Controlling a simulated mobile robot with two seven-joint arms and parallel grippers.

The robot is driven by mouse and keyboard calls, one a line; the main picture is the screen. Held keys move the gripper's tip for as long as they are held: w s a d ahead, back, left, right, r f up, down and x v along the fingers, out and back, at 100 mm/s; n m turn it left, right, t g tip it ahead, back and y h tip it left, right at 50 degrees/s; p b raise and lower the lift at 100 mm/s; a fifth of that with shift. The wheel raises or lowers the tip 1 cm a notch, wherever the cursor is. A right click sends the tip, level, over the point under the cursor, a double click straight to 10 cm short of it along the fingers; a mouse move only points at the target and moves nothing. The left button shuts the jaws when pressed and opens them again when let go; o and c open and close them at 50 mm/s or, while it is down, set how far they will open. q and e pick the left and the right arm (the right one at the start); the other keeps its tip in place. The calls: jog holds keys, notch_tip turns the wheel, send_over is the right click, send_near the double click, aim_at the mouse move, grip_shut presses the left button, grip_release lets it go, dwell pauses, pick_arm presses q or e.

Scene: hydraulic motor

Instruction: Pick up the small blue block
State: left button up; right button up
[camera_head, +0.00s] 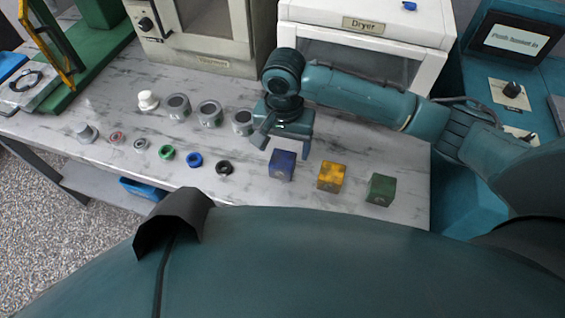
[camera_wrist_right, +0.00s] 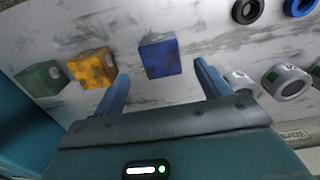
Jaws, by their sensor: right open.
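The small blue block (camera_head: 282,166) stands on the marble-look table, at the left end of a row of three blocks. It also shows in the right wrist view (camera_wrist_right: 160,58), ahead of and between the two fingers. My right gripper (camera_head: 279,148) is open and empty, its fingers pointing down just behind and above the block. In the wrist view the open fingertips (camera_wrist_right: 160,82) are apart from the block. The block's faces are mostly unhidden in both views. My left gripper does not show.
A yellow block (camera_head: 331,176) and a green block (camera_head: 380,189) stand right of the blue one. Black (camera_head: 224,167), blue (camera_head: 194,160) and green rings (camera_head: 166,152) lie to the left, with several grey cylinders (camera_head: 209,113) behind. The dryer (camera_head: 365,45) stands at the back.

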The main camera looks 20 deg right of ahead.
jog(key=shift+f, duration=2.8)
jog(key=shift+a, duration=0.1)
jog(key=shift+c, duration=0.2)
jog(key=shift+w+r, duration=0.1)
jog(key=c, duration=1.3)
